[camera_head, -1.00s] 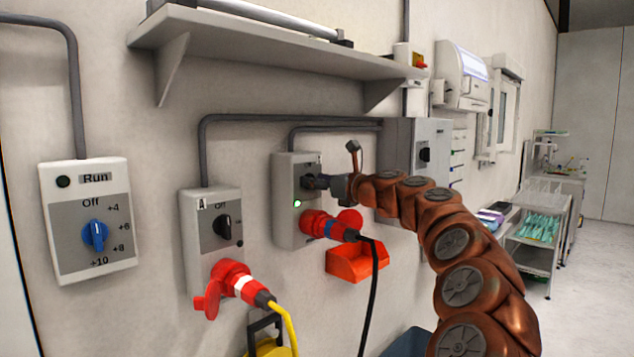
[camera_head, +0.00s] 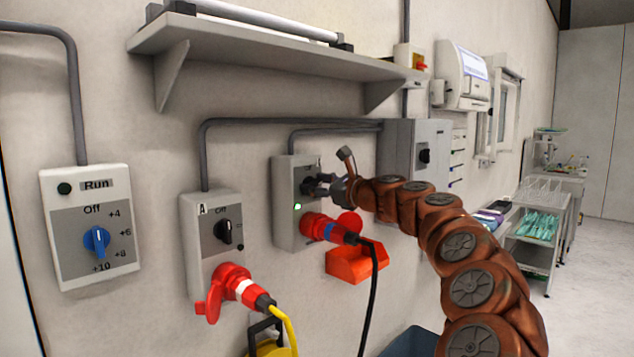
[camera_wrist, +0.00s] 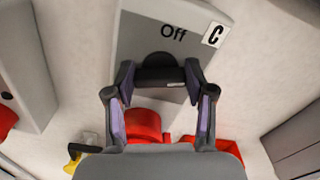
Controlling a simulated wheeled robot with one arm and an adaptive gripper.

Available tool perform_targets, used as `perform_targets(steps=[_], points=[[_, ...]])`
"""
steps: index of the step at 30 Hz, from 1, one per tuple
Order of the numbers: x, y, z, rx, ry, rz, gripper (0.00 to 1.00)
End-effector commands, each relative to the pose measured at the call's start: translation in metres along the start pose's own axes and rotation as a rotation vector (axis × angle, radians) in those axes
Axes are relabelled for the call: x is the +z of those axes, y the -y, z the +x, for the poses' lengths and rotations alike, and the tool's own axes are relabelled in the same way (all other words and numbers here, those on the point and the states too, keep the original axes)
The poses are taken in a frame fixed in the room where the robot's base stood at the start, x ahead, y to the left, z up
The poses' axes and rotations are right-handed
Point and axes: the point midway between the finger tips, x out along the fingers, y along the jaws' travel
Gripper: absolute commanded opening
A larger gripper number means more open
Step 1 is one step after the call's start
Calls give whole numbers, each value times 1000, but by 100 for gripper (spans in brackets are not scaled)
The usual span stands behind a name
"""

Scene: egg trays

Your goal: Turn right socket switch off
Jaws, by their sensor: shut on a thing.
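The right socket box (camera_head: 285,233) is a grey unit on the wall with a lit green lamp, a black rotary switch (camera_head: 308,186) and a red plug below. My gripper (camera_head: 322,185) is at this switch, which its fingers partly hide. In the wrist view, the two fingers of my gripper (camera_wrist: 160,76) close on both sides of the black switch (camera_wrist: 160,66). The printed "Off" and a label "C" show on the box (camera_wrist: 140,35) beyond it. The switch's exact angle is hard to tell.
Left of it is a similar socket box (camera_head: 198,262) with a black switch and red plug. A control box with a blue knob (camera_head: 96,240) is farther left. A shelf (camera_head: 270,50) runs above. A red bin (camera_head: 358,263) and a hanging black cable (camera_head: 374,300) are below.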

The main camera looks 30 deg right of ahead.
Motion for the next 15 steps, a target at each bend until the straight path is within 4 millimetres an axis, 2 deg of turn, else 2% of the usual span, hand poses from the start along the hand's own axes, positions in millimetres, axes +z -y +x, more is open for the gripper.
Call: perform_targets(steps=[15], points=[[-4,-4,1,1,1,-494,19]])
